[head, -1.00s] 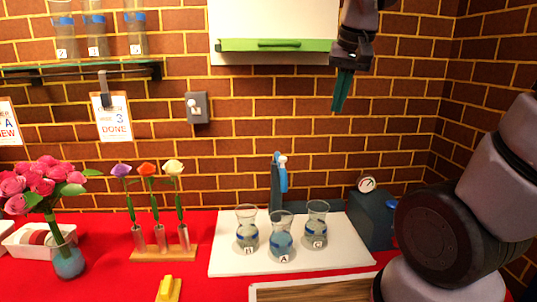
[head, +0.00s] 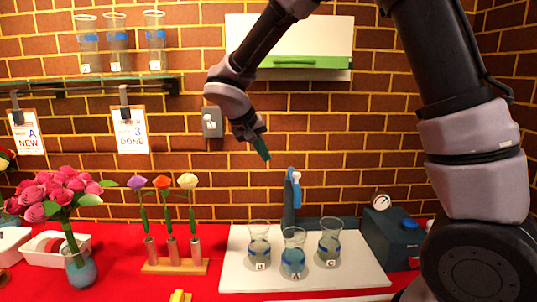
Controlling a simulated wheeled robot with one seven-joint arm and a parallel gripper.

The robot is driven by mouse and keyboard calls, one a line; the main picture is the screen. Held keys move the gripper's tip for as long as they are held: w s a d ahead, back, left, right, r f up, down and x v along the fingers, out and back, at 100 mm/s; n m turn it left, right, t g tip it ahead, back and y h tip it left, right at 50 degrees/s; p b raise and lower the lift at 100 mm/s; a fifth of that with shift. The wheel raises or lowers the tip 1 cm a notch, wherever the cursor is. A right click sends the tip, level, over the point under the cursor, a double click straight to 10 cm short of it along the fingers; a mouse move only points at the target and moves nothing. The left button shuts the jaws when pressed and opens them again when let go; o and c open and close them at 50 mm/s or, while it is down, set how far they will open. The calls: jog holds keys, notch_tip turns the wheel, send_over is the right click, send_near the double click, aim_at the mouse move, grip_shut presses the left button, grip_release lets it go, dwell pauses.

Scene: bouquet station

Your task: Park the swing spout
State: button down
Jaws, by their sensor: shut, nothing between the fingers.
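The swing spout (head: 296,186) is a blue piece with a pale knob on a dark blue-grey post (head: 288,207). It stands at the back of the white board, behind the glass vases. Its spout points down towards the front. My gripper (head: 264,156) is in the air to the upper left of the spout, apart from it. Its green fingers are shut and empty and point down to the right.
Three vases with blue bands, marked with letters, one being vase A (head: 293,258), stand on the white board (head: 240,278). A blue box with a gauge (head: 391,236) stands to the right. A flower rack (head: 174,266) and pink bouquet (head: 57,194) stand left.

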send_near(294, 181)
notch_tip(294, 181, down, 2)
jog(key=a, duration=0.3)
jog(key=shift+w+d+f, duration=0.1)
jog(key=shift+w+d, duration=0.05)
jog(key=shift+d, duration=0.5)
jog(key=shift+w+d+f, duration=0.1)
jog(key=shift+w+d, duration=0.05)
jog(key=shift+d, duration=0.5)
jog(key=shift+w+d+f, duration=0.15)
jog(key=shift+w+d, duration=0.05)
jog(key=shift+d, duration=0.45)
jog(key=shift+d, duration=0.1)
